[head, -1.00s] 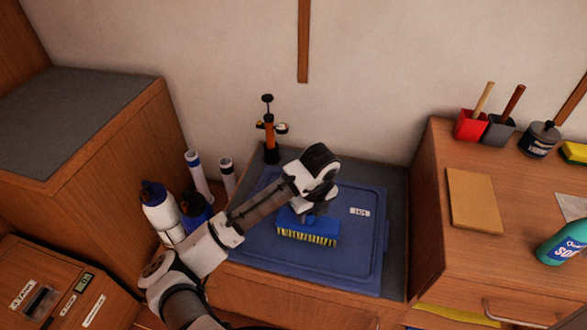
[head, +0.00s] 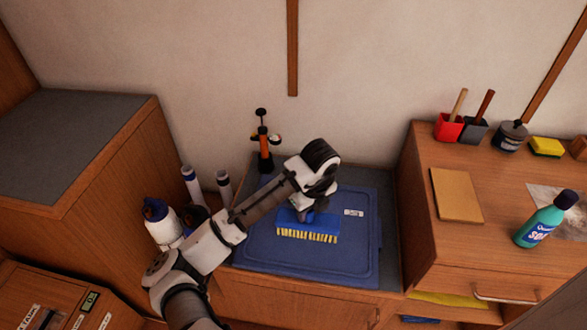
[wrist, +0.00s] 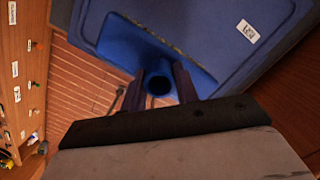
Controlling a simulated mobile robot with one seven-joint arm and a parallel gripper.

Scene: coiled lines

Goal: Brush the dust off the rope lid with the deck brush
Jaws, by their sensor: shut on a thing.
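The deck brush (head: 308,236) has a blue block and yellow bristles pointing down. It is on or just over the blue rope lid (head: 262,253), near the middle; I cannot tell if the bristles touch. The lid carries a small white label and lies flat on a low cabinet. My gripper (head: 309,213) is shut on the brush from above, partly hidden by my wrist. In the wrist view, my gripper (wrist: 159,85) has its fingers on either side of the brush's blue round handle (wrist: 158,80). No dust is distinguishable on the lid.
An orange pump (head: 264,148) stands behind the lid. White bottles (head: 160,221) stand left of it, beside my arm. A higher wooden counter at right holds a green soap bottle (head: 546,219), a tan board (head: 456,194), a red cup (head: 448,128) and a yellow sponge (head: 546,147).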

